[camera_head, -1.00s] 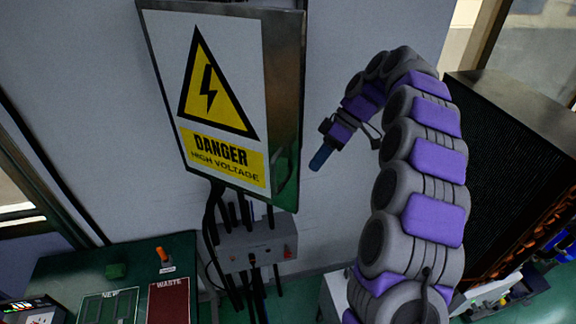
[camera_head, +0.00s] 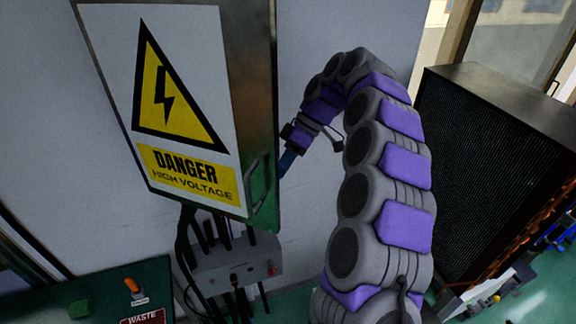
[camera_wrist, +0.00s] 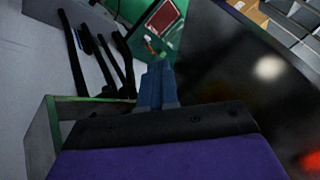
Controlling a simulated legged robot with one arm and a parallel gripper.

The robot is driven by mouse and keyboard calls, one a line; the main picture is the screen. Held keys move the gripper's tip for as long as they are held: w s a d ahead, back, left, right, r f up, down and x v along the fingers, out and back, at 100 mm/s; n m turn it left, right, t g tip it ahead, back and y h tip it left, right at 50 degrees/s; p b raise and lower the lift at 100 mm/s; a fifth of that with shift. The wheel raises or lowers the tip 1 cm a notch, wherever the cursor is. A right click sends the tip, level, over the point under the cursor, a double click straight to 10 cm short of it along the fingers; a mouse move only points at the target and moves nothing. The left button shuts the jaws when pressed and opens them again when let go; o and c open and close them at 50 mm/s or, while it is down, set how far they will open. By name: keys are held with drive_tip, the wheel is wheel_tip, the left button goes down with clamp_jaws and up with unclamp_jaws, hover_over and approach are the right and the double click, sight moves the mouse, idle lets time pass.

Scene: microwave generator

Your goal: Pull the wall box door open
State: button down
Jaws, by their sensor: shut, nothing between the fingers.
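The wall box door (camera_head: 105,60) carries a yellow danger sign and has a metal handle (camera_head: 258,185) near its lower right edge. In the wrist view the door seems to be the dark glossy panel (camera_wrist: 245,75) on the right. A pale box edge with a green rim (camera_wrist: 52,130) shows at left; the door appears to stand apart from it. My gripper's blue fingers (camera_wrist: 157,85) are shut and empty, between that rim and the panel. In the head view my gripper (camera_head: 286,162) is at the door's right edge, its tip partly hidden behind it. Contact cannot be told.
A grey lower box (camera_head: 235,265) with black cables (camera_head: 190,245) is below the wall box. A large black finned unit (camera_head: 490,170) stands to the right of my arm. Bare wall lies behind my arm.

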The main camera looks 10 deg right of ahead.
drive_tip(key=s+a+f+p, duration=0.1)
drive_tip(key=s+a+f, duration=0.2)
drive_tip(key=s+a, duration=0.1)
drive_tip(key=shift+s+a+f+p, duration=0.3)
drive_tip(key=shift+s+f+p, duration=0.1)
drive_tip(key=shift+s, duration=0.15)
idle(0.3)
